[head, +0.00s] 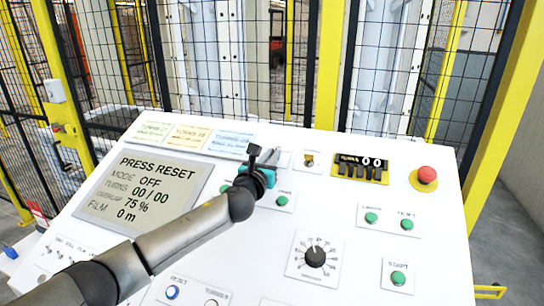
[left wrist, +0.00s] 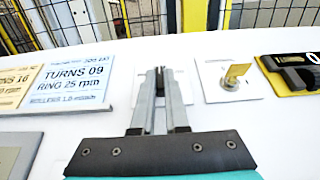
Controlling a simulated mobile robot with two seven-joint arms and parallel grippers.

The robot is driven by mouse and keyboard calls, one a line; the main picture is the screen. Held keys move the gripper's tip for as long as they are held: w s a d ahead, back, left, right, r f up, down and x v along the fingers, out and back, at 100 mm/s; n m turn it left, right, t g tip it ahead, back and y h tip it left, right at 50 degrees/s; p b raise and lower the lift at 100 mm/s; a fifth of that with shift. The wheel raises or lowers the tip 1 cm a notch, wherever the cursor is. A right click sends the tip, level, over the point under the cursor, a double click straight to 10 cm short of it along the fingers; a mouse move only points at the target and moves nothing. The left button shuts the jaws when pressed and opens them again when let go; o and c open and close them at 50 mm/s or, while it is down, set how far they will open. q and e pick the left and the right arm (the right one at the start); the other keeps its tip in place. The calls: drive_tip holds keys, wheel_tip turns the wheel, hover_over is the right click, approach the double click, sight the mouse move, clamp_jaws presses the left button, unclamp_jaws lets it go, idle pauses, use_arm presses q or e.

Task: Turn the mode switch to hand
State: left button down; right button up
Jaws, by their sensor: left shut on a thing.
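The display (head: 143,187) reads PRESS RESET and MODE OFF. My left gripper (head: 273,153) reaches over the panel from the left arm, its fingers at a small white switch plate (head: 285,159). In the left wrist view my left gripper (left wrist: 159,74) is nearly closed, with a small dark piece, apparently the mode switch knob (left wrist: 160,90), between its fingers. The fingers hide most of the knob and the plate's label, so I cannot read its position. My right gripper is not in view.
Turns cards (head: 190,136) lie to the left. A black dial (head: 315,257) and green buttons (head: 398,278) sit lower.

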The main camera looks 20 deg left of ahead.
use_arm(q)
drive_tip(key=shift+d+f+n+y, duration=0.1)
drive_tip(key=shift+n+y, duration=0.2)
drive_tip(key=shift+d+n+y+p, duration=0.15)
drive_tip(key=shift+n+y+p, duration=0.5)
drive_tip(key=shift+n+y, duration=0.55)
drive_tip(key=n+g+y, duration=0.1)
drive_tip(key=n+y, duration=0.2)
drive_tip(key=shift+d+p, duration=0.15)
drive_tip(key=shift+p, duration=0.15)
drive_tip(key=n+g+y, duration=0.2)
drive_tip(key=n+y, duration=0.1)
drive_tip(key=shift+d, duration=0.15)
drive_tip(key=shift+w+n+g+y+b, duration=0.1)
drive_tip(key=shift+n+g+y+b, duration=0.35)
drive_tip(key=shift+n+g+y, duration=0.55)
drive_tip(key=shift+n, duration=0.4)
drive_tip(key=c, duration=1)
unclamp_jaws()
drive_tip(key=shift+o, duration=0.4)
